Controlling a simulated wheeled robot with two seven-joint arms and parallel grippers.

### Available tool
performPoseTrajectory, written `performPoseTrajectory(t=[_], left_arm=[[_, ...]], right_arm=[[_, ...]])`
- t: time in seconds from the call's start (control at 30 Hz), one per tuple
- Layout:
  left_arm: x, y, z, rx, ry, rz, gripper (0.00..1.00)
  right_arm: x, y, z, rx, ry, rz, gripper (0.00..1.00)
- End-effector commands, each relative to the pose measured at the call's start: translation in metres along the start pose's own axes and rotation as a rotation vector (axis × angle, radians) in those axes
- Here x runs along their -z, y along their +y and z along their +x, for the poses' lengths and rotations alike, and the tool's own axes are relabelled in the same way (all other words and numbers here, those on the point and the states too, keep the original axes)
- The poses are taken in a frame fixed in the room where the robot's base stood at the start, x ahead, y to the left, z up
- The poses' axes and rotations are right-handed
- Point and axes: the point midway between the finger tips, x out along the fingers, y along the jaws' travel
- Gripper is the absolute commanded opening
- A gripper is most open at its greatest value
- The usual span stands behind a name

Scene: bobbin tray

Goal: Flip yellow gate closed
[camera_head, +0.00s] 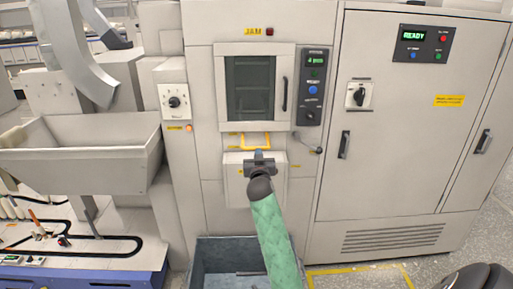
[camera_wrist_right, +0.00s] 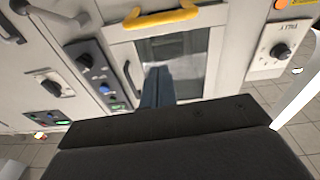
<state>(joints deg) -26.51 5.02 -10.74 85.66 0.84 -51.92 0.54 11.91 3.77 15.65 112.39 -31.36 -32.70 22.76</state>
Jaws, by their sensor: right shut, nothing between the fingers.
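The yellow gate (camera_head: 256,147) is a thin U-shaped yellow bar on the machine front, just below the windowed door. It also shows in the right wrist view as a thick yellow bar (camera_wrist_right: 160,17) at the top. My right gripper (camera_head: 259,157) is just below the bar in the head view, in front of a pale box. Its shut, dark fingers (camera_wrist_right: 157,85) point toward the machine in the wrist view, with nothing between them. The fingers appear apart from the bar. My left gripper is not in view.
The windowed door (camera_head: 250,87) is above the gate, with a button panel (camera_head: 312,88) to its right. A pale box (camera_head: 236,185) projects behind my gripper. A grey bin (camera_head: 215,254) stands below. A chute tray (camera_head: 80,155) is at left, a tall cabinet (camera_head: 395,190) at right.

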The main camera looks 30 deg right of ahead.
Motion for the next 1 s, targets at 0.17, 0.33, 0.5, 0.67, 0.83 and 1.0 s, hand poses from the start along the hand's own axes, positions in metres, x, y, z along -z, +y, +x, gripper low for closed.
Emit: performPoseTrajectory(t=[0.17,0.33,0.5,0.67,0.83,1.0], left_arm=[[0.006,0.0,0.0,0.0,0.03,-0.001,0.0],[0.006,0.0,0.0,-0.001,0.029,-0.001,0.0],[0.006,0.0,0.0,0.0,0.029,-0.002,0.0],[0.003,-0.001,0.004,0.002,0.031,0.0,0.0],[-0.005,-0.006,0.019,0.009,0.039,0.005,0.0],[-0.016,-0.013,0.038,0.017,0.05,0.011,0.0]], right_arm=[[0.008,-0.003,0.0,0.018,0.04,0.049,0.0],[0.007,-0.003,-0.001,0.018,0.038,0.056,0.0],[0.007,-0.003,0.0,0.018,0.037,0.055,0.0],[0.009,-0.004,0.007,0.018,0.037,0.054,0.0],[0.012,-0.003,0.026,0.017,0.036,0.054,0.0],[0.013,-0.004,0.049,0.017,0.036,0.054,0.0]])
